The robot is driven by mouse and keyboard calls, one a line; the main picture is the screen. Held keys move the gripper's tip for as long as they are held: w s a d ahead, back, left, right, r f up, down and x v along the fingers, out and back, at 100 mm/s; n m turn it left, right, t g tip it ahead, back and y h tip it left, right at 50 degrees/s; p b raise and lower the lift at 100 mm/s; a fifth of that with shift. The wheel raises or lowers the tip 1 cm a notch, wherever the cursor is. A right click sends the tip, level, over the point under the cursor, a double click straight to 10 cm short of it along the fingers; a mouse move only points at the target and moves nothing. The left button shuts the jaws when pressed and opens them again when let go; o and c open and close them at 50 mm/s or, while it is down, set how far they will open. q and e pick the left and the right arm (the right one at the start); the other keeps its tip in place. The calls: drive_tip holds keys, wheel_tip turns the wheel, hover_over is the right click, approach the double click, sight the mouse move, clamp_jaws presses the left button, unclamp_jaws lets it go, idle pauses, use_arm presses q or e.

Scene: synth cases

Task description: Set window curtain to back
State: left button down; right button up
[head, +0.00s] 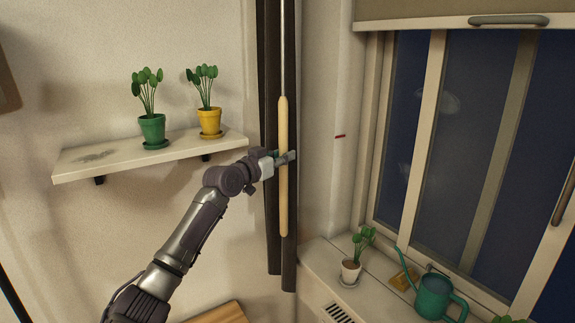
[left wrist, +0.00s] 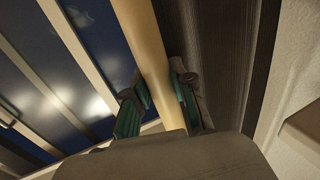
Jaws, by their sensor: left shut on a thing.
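The window curtain (head: 273,245) is dark and hangs in narrow folds at the left side of the window (head: 465,130). A pale wooden wand (head: 283,205) hangs upright in front of it from a thin metal rod. My left gripper (head: 284,157) is shut on the wand around the middle of its wooden part. In the left wrist view the wand (left wrist: 148,45) runs between the two green-lined fingers (left wrist: 158,95), with the dark curtain (left wrist: 215,55) close beside it on the right. The curtain's top is out of view. My right gripper is not in view.
A shelf (head: 80,165) left of the curtain holds a green pot (head: 152,130) and a yellow pot (head: 210,122) with plants. The windowsill (head: 318,262) carries a white potted plant (head: 350,270) and a teal watering can (head: 433,297). A rolled blind (head: 430,10) hangs above the window. A short red mark (head: 340,136) shows beside the window.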

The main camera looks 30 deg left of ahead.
use_arm(q)
drive_tip(key=c, duration=1.3)
unclamp_jaws()
drive_tip(key=shift+a+r, duration=0.15)
drive_tip(key=shift+r, duration=0.05)
drive_tip(key=o, duration=0.3)
drive_tip(key=shift+w+a, duration=0.1)
drive_tip(key=shift+o, duration=0.3)
drive_tip(key=shift+f, duration=0.2)
drive_tip(key=s+a, duration=0.1)
drive_tip(key=s, duration=1.1)
